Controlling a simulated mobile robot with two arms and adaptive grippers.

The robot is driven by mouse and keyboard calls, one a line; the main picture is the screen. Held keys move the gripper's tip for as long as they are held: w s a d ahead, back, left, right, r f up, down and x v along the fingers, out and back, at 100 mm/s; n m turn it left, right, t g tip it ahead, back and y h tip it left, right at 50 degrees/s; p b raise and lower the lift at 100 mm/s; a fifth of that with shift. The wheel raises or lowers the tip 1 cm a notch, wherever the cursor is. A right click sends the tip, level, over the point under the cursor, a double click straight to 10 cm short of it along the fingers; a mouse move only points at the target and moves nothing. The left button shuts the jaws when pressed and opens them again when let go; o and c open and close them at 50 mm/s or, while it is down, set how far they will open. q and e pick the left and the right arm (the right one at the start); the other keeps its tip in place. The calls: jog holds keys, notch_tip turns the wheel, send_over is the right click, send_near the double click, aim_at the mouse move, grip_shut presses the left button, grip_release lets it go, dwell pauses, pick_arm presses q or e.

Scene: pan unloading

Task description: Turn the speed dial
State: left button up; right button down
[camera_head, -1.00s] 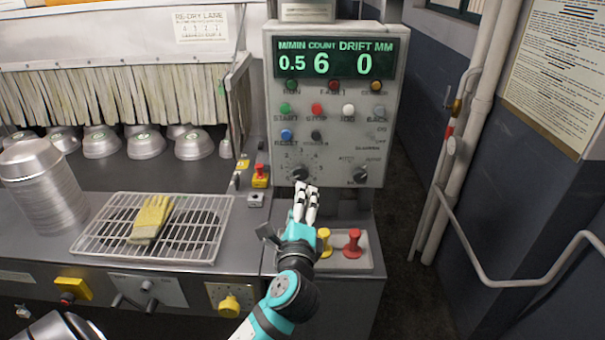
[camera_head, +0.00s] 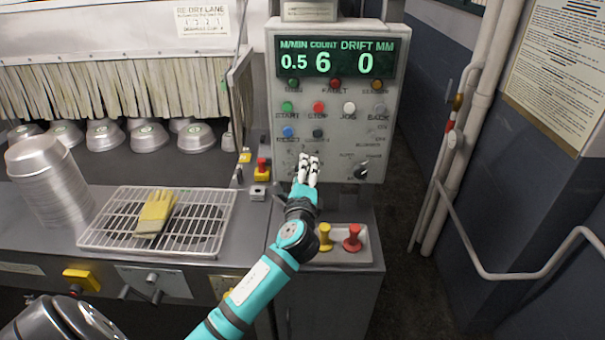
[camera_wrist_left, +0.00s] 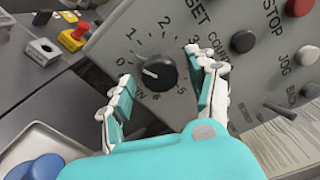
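The speed dial (camera_wrist_left: 157,73) is a round black knob with a white pointer line, on a scale numbered from 0 upward. Its pointer faces left, near the 0 to 1 end. My left gripper (camera_wrist_left: 163,70) is open, with one finger on each side of the dial. A gap shows on the left; I cannot tell whether the right finger touches it. In the head view my left gripper (camera_head: 307,160) covers the dial at the lower left of the grey control panel (camera_head: 388,110). The display (camera_head: 335,57) reads 0.5 M/MIN, count 6, drift 0. My right gripper is out of view.
A second black selector (camera_head: 361,171) is right of the gripper. Push buttons sit above. A red emergency button (camera_head: 262,163) is to the left. Yellow and red knobs (camera_head: 352,238) stand below the panel. A wire rack (camera_head: 97,236) holds yellow gloves (camera_head: 155,212).

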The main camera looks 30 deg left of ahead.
pick_arm(q)
jog(key=c, duration=1)
jog(key=shift+o, duration=0.2)
jog(key=n+b, duration=0.2)
jog(key=n, duration=0.2)
jog(key=shift+n, duration=0.4)
jog(key=o, duration=1.1)
jog(key=shift+o, duration=0.2)
jog(key=v, duration=1.2)
jog(key=shift+s, duration=0.1)
